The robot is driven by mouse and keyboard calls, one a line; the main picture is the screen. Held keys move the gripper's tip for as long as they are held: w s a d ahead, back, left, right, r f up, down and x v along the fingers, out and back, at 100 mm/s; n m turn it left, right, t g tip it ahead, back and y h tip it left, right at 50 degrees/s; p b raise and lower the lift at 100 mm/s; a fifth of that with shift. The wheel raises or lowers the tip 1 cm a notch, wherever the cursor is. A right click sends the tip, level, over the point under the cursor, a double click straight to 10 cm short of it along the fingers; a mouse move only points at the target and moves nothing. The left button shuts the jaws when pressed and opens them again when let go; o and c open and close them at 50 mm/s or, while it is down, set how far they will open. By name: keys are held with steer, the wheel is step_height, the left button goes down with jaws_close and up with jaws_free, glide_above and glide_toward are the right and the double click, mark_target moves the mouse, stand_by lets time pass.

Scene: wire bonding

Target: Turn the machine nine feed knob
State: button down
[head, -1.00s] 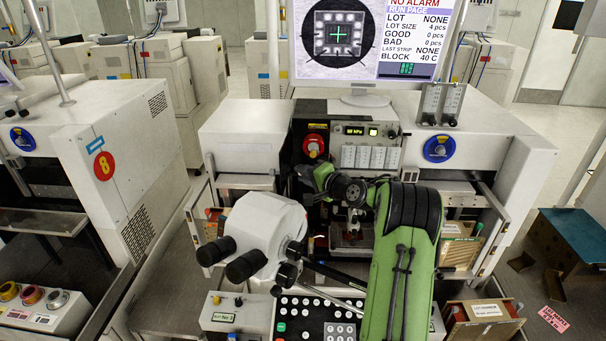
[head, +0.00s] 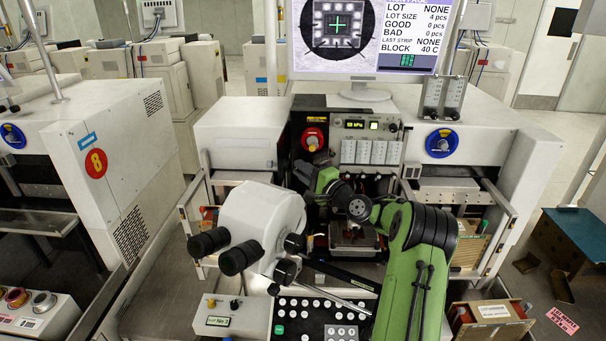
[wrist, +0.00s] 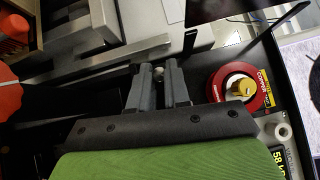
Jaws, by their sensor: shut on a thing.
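My gripper (wrist: 160,80) shows in the wrist view with its grey fingers shut on a small round metal knob (wrist: 157,72), of which only a little shows between the tips. In the head view my green arm reaches into the left of the middle machine's front opening, and the fingertips are hard to make out. No number nine is readable on the middle machine (head: 236,135).
A white microscope head (head: 262,225) with black eyepieces stands in front of the machine, left of my arm. A blue round knob plate (head: 441,143) is at the right. Machine eight (head: 95,163) stands at the left.

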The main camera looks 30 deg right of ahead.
steer(key=c, duration=1.1)
jaws_free()
steer(key=s+d+f+b, duration=0.1)
steer(key=s+d+b, duration=0.1)
steer(key=s, duration=1.3)
steer(key=shift+s+f, duration=0.15)
steer(key=shift+s, duration=0.15)
